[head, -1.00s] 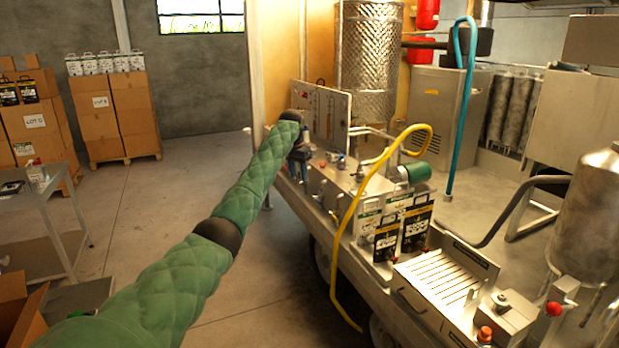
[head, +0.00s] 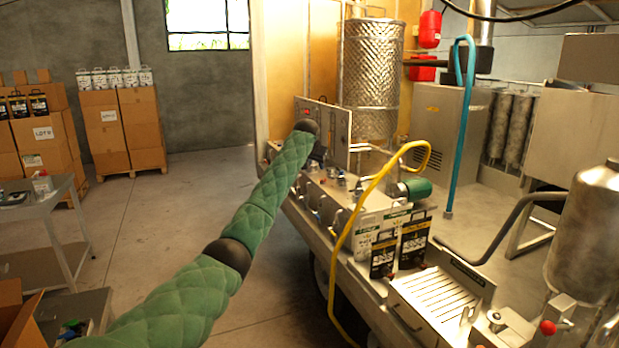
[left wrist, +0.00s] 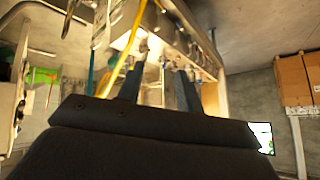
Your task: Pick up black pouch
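Two black pouches with printed labels stand upright on the trailer counter in the head view, a right one (head: 414,241) and a left one (head: 383,257). White pouches (head: 367,232) stand just behind them. My left arm reaches in from the left, and its gripper (head: 319,153) is by the upright panel at the counter's far end, well apart from the pouches and partly hidden by the wrist. In the left wrist view the two dark-blue fingers (left wrist: 160,78) stand apart with nothing visible between them. My right gripper is not in view.
A yellow hose (head: 357,213) loops over the counter edge to the left of the pouches. A slotted metal tray (head: 437,298) lies in front of them, and a green cylinder (head: 416,188) is behind. More black pouches (head: 38,104) stand on cartons at far left. The floor between is clear.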

